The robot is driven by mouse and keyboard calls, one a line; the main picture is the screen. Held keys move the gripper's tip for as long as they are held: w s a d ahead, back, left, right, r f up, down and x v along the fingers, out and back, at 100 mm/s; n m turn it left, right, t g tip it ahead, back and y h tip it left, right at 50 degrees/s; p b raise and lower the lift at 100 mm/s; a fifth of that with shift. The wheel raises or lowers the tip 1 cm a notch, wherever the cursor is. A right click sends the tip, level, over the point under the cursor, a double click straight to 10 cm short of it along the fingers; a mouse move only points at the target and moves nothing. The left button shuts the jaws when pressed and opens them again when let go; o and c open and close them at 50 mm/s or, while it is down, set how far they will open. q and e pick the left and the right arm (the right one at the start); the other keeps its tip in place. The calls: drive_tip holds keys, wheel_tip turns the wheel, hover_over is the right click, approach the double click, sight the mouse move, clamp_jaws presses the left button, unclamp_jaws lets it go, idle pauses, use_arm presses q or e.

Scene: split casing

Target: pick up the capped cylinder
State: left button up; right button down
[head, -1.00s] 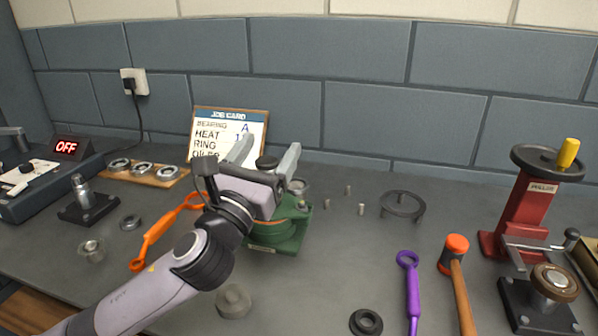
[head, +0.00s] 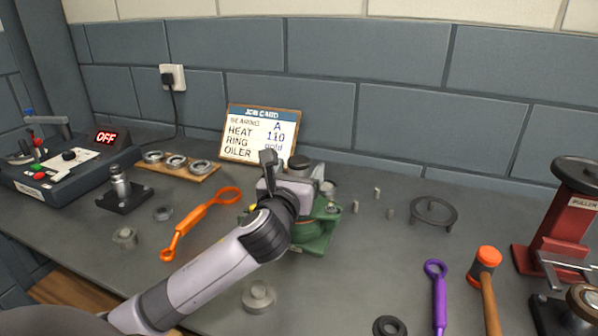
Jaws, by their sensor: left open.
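A dark round cap (head: 299,161) shows just behind my left gripper (head: 292,166), above the green casing (head: 318,238). It may be the top of the capped cylinder, but its body is hidden by the gripper and I cannot be sure. My left gripper is open, with one finger left of the cap and the other right of it. I cannot tell whether either finger touches it. The gripper and wrist also cover much of the casing. My right gripper is not in view.
A job card (head: 260,134) stands behind the gripper. An orange spanner (head: 198,222) lies to the left and a grey stepped round part (head: 258,297) in front. Several small pins and a legged ring (head: 433,211) stand to the right, near a purple spanner (head: 438,300) and mallet (head: 485,270).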

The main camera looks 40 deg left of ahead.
use_arm(q)
drive_tip(key=shift+w+a, duration=0.1)
drive_tip(key=shift+w, duration=0.25)
drive_tip(key=c, duration=1.1)
drive_tip(key=shift+c, duration=0.2)
drive_tip(key=shift+r, duration=0.15)
